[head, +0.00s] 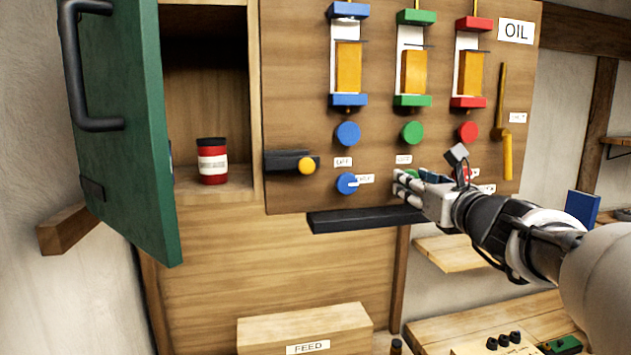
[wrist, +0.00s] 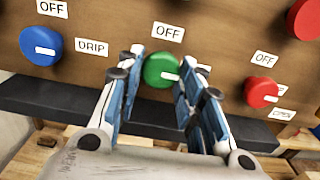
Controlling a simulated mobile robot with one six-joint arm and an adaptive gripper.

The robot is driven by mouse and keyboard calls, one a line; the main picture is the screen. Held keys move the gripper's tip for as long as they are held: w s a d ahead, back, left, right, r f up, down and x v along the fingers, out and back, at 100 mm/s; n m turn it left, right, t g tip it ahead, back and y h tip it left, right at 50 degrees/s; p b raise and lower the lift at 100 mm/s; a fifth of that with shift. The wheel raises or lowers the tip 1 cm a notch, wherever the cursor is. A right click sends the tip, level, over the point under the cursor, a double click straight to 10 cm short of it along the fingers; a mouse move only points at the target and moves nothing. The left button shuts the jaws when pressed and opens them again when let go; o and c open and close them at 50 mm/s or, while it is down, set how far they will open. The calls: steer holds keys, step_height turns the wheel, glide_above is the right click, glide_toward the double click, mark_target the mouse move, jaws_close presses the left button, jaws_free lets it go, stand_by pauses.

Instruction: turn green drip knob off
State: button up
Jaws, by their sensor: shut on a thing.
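The green drip knob (wrist: 160,69) sits on the wooden panel in the wrist view, under an OFF label (wrist: 168,32). Its white pointer mark is on its right side, pointing right and slightly down, not at OFF. A label (wrist: 203,68) to its right is partly hidden by a finger. My gripper (wrist: 154,78) is shut on the green knob, one finger on each side. In the head view my gripper (head: 403,180) reaches the panel from the right and covers most of the green knob (head: 412,174).
The blue knob (wrist: 40,46) is to the left and the red knob (wrist: 261,92) to the right, both with free room beside my fingers. A dark ledge (head: 365,218) runs below. A green door (head: 120,130) stands open at the left.

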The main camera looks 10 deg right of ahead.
steer(key=c, duration=0.4)
steer(key=shift+n+b, duration=0.3)
steer(key=shift+b, duration=0.2)
steer(key=n+b, duration=1.6)
steer(key=n, duration=0.1)
steer(key=shift+d+r, duration=0.1)
steer(key=shift+n, duration=0.3)
steer(key=o, duration=1.1)
steer(key=shift+c, duration=0.2)
